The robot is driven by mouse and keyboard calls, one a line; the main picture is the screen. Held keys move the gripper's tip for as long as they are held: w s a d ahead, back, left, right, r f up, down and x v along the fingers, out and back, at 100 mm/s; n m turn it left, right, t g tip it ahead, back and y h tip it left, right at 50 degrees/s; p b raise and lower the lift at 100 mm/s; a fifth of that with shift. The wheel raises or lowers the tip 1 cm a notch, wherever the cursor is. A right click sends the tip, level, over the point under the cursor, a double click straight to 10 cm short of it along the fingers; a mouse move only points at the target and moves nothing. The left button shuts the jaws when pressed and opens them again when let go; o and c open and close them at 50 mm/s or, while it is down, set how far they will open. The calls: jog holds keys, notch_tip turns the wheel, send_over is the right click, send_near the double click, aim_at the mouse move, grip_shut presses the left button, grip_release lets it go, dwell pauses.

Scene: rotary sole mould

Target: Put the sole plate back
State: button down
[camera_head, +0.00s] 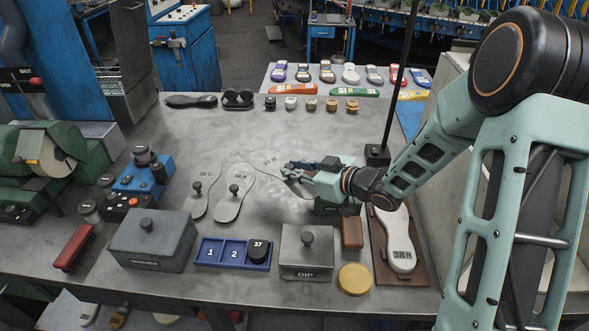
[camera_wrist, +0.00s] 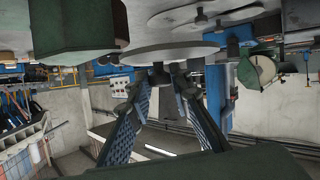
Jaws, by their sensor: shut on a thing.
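A grey sole plate (camera_head: 271,165), its mark looking like 37 R, lies at or just above the bench in the middle. My gripper (camera_head: 298,168) reaches its right end and is shut on its knob; whether the plate touches the bench I cannot tell. In the wrist view, which is upside down, the fingers (camera_wrist: 160,85) close around the knob under the plate (camera_wrist: 165,52). Two more grey plates with upright black knobs, a left plate (camera_head: 201,192) and a right plate (camera_head: 235,196), lie to the left. A white 38 R sole (camera_head: 398,238) lies on a brown board (camera_head: 421,262).
A grey box (camera_head: 152,240), a blue tray (camera_head: 208,253) marked 1 and 2, a DIP box (camera_head: 308,254) and a yellow disc (camera_head: 355,279) line the front. A brown block (camera_head: 352,233) stands near my wrist. The bench's middle back is clear.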

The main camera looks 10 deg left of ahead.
jog(key=shift+f, duration=0.35)
jog(key=c, duration=1.8)
grip_release()
jog(key=shift+o, duration=0.2)
jog(key=shift+r, duration=0.1)
jog(key=shift+r, duration=0.25)
jog(key=v, duration=1.2)
jog(key=shift+p, duration=0.35)
